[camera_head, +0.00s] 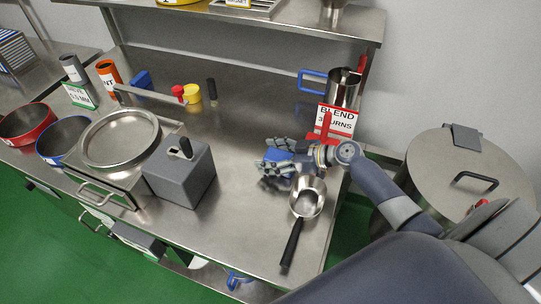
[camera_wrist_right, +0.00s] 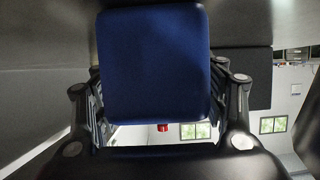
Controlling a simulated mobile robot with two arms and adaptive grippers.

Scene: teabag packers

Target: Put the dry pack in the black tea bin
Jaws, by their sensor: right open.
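My right gripper (camera_head: 268,160) is over the right part of the steel table, its fingers pointing left. A blue, rounded block-like pack (camera_head: 277,156) is between its open fingers; I cannot tell whether they touch it. In the right wrist view the blue pack (camera_wrist_right: 154,62) fills the space between the two fingers. I cannot tell for sure that it is the dry pack. At the far left are a red-rimmed round bin (camera_head: 27,122) and a blue-rimmed round bin (camera_head: 66,136); no black tea label can be read. My left gripper is not in view.
The table's middle is mostly clear.

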